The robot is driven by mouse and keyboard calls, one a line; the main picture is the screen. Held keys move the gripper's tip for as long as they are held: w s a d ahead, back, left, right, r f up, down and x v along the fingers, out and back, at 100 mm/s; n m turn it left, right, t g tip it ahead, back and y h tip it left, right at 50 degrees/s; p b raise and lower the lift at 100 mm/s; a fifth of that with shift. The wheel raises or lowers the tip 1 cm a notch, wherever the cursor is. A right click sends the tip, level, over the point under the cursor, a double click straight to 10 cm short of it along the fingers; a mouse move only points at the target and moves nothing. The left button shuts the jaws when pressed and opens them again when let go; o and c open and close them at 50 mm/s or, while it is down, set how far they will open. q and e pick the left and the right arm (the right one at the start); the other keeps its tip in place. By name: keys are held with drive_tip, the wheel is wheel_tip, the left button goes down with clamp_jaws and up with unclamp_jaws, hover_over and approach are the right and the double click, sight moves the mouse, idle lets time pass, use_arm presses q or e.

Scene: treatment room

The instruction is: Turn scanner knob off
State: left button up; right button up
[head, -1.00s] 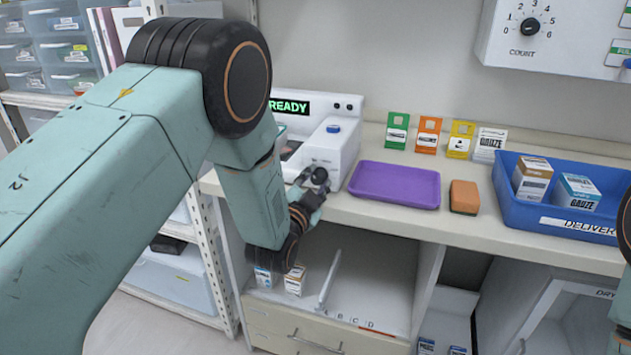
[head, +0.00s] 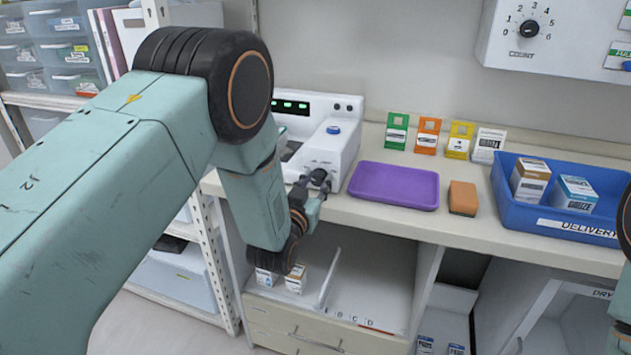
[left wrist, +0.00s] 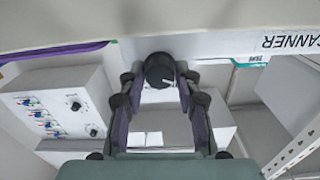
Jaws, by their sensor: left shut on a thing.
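The white scanner (head: 345,150) stands on the counter with a dark display (head: 290,105) showing several green marks and a blue button (head: 334,129) on top. My left gripper (head: 316,184) is at its front face, shut on the scanner knob. In the left wrist view the round black knob (left wrist: 159,70) sits between the two fingers of my left gripper (left wrist: 160,84), with a light mark on its face. In the head view the fingers partly hide the knob. My right gripper is out of view.
A purple tray (head: 394,185) lies right of the scanner, then an orange sponge (head: 463,198) and a blue delivery bin (head: 515,211) with boxes. Colored cards stand behind them. A wall panel with a count knob (head: 529,28) hangs at upper right. Small boxes (head: 295,279) sit below the counter.

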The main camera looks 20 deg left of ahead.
use_arm(q)
drive_tip(key=shift+n, duration=0.4)
drive_tip(key=o, duration=1.2)
drive_tip(key=shift+w+f, duration=0.1)
drive_tip(key=shift+c, duration=0.2)
drive_tip(key=shift+s, duration=0.2)
drive_tip(key=s, duration=1.2)
drive_tip(key=shift+a, duration=0.2)
drive_tip(key=shift+w, duration=0.15)
